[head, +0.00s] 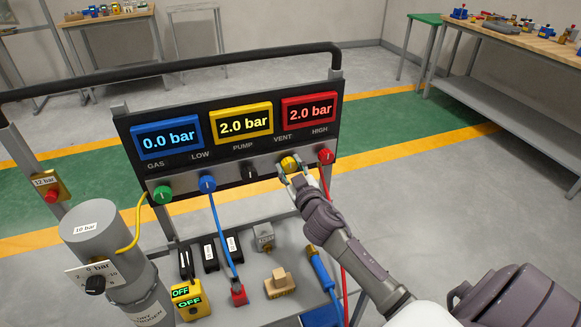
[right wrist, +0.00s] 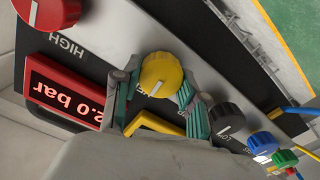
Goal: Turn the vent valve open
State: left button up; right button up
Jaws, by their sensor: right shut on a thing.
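The vent valve is a yellow knob (head: 289,163) on the front panel, by the VENT label, between the black pump knob (head: 250,172) and the red high knob (head: 326,156). My right gripper (head: 291,169) is shut on it. In the right wrist view the yellow knob (right wrist: 161,74) sits between the two fingers (right wrist: 156,84), with a white mark towards its lower left edge. The panel displays read 0.0 bar in blue (head: 167,139), 2.0 bar in yellow (head: 242,121) and 2.0 bar in red (head: 310,110). My left gripper is not in view.
Green (head: 162,194) and blue (head: 207,183) knobs are to the left, with hoses nearby. A grey gas cylinder (head: 105,250) stands at the left. A shelf below holds small items, including a yellow OFF box (head: 187,300). A dark rail (head: 170,66) runs above the panel.

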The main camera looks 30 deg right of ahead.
jog(key=n, duration=0.4)
jog(key=shift+p, duration=0.3)
jog(key=n, duration=0.4)
jog(key=shift+a+n+p, duration=0.1)
jog(key=shift+n+p, duration=0.2)
jog(key=n, duration=0.4)
jog(key=shift+f+n+p, duration=0.1)
jog(key=shift+n+p, duration=0.2)
jog(key=shift+f+n+p, duration=0.1)
jog(key=shift+n+p, duration=0.2)
jog(key=shift+n, duration=1.5)
jog(key=o, duration=1.1)
jog(key=shift+o, duration=0.2)
